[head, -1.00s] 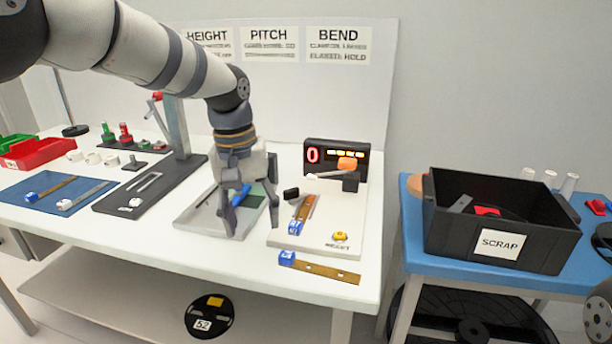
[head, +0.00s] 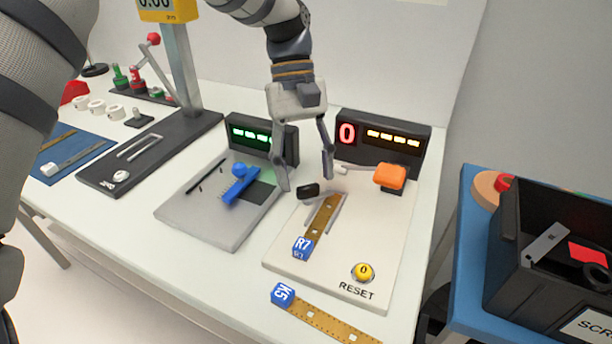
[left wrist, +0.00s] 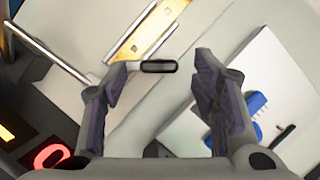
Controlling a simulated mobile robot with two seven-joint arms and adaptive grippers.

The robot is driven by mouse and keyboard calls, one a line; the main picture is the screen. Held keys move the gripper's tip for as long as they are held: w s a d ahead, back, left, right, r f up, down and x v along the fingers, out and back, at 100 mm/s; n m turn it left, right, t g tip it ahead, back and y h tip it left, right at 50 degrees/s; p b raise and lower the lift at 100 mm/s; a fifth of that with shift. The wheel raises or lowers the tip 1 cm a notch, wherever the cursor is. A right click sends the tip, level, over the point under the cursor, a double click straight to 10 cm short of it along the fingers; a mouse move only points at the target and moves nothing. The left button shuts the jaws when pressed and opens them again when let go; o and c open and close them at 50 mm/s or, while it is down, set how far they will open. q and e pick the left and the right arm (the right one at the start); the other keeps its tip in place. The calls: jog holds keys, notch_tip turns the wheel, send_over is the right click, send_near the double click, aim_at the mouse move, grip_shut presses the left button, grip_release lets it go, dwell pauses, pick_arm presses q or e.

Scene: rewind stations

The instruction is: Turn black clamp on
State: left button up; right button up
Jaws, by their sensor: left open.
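The black clamp (head: 308,190) is a small dark handle at the left edge of the white station plate (head: 390,222), beside the upper end of a brass strip with a blue R7 tag (head: 302,246). In the left wrist view the clamp (left wrist: 158,66) is a short black rounded bar on a light lever, between my fingertips. My left gripper (head: 306,182) points down over it, open and empty, with one finger on each side. I cannot tell whether the fingers touch it. My right gripper is out of view.
An orange block (head: 389,177), a display reading 0 (head: 382,138) and a yellow reset button (head: 362,272) are on the white station. A grey station (head: 220,215) with a blue piece (head: 241,185) is to its left. A K5 strip (head: 320,315) lies in front. A black scrap bin (head: 505,270) stands right.

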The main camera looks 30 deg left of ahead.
aim_at(315, 191)
pick_arm(q)
jog(key=shift+x, duration=1.1)
jog(key=shift+w, duration=0.1)
jog(key=c, duration=1.2)
jog(key=shift+o, duration=0.2)
jog(key=shift+m, duration=0.3)
jog(key=m+y, duration=0.1)
jog(key=m, duration=0.2)
jog(key=shift+d+g, duration=0.1)
jog(key=shift+g, duration=0.3)
jog(key=shift+w+d+m+y, duration=0.1)
jog(key=shift+m+y, duration=0.9)
jog(key=shift+m, duration=1.4)
jog(key=o, duration=1.2)
jog(key=shift+c, duration=0.2)
